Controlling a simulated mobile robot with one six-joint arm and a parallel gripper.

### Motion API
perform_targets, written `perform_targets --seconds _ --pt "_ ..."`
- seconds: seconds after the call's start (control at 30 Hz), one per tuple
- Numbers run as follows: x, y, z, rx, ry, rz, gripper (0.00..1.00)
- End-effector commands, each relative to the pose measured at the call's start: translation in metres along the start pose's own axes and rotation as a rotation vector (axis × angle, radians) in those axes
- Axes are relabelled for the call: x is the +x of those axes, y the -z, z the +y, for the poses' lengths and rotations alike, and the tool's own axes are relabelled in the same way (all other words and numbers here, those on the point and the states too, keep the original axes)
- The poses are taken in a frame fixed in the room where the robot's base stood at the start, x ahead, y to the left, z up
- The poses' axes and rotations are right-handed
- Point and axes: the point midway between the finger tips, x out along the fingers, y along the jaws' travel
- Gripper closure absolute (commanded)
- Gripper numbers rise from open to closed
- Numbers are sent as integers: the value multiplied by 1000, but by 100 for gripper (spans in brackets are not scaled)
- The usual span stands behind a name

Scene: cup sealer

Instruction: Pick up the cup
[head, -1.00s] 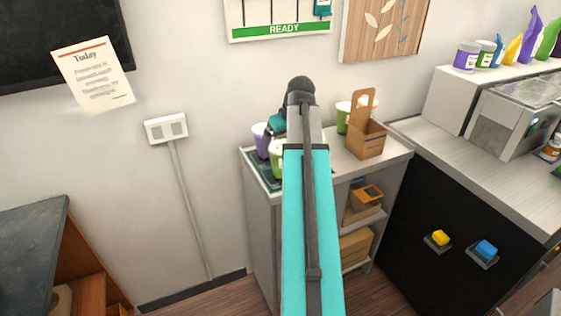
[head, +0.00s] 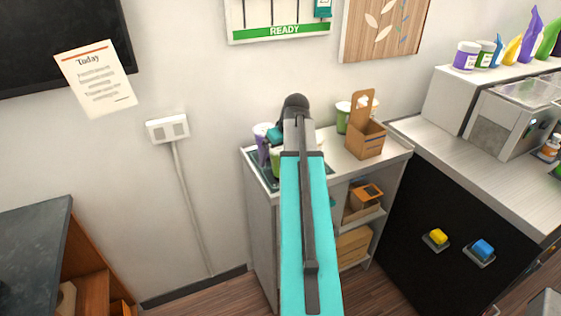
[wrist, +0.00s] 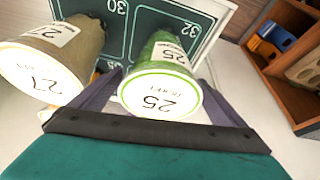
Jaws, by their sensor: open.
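In the wrist view, a green cup (wrist: 160,90) with a white, green-rimmed lid marked 25 sits between the fingers of my gripper (wrist: 158,82). The fingers are spread on either side of it; I cannot tell if they touch it. A tan cup (wrist: 55,62) with a lid marked 27 is just left of the left finger. Both are at a dark green numbered tray (wrist: 122,38). In the head view, a purple cup (head: 262,146) and part of a green cup (head: 275,160) show left of my arm, which hides most of the gripper.
A cardboard carrier (head: 368,140) stands right of my arm on the counter, with another green cup (head: 342,117) behind it. A wall is close behind. A machine (head: 512,115) stands on the right counter. Wooden shelving (wrist: 285,60) shows at right in the wrist view.

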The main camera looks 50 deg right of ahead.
Motion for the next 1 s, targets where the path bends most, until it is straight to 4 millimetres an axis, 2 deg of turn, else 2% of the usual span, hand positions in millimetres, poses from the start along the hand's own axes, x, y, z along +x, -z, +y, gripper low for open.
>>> perform_targets --seconds 0.37,0.7,0.73,1.0 --pt "0 0 1 1 0 0 5" --pt "0 0 1 1 0 0 63" --pt "-1 0 1 1 -1 2 66" --pt "-1 0 1 1 -1 2 66"
